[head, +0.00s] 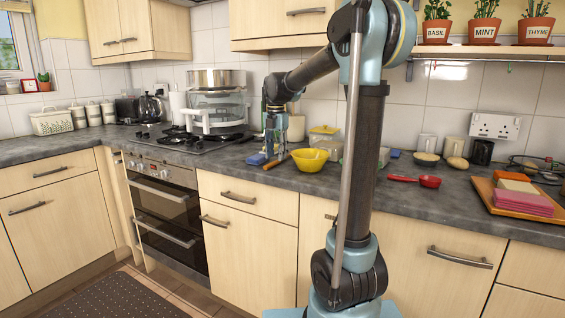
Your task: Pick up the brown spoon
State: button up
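A brown spoon (275,162) lies on the dark grey worktop near its front edge, left of a yellow bowl (310,160). It is small in the head view and its upper part is partly hidden by my gripper. My gripper (271,153) points down over the worktop at the spoon's far end. The fingers are small and I cannot tell whether they touch the spoon or how far apart they are. A blue sponge-like item (257,159) lies just left of the spoon.
A hob with stacked steamer pots (214,104) is to the left. A red spoon or ladle (428,181) lies to the right, near a wooden tray (495,190) with folded cloths. A glass jar (323,136) stands behind the yellow bowl. Worktop left of the blue item is clear.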

jog(key=shift+f, duration=1.15)
grip_shut()
jog(key=shift+r, duration=0.1)
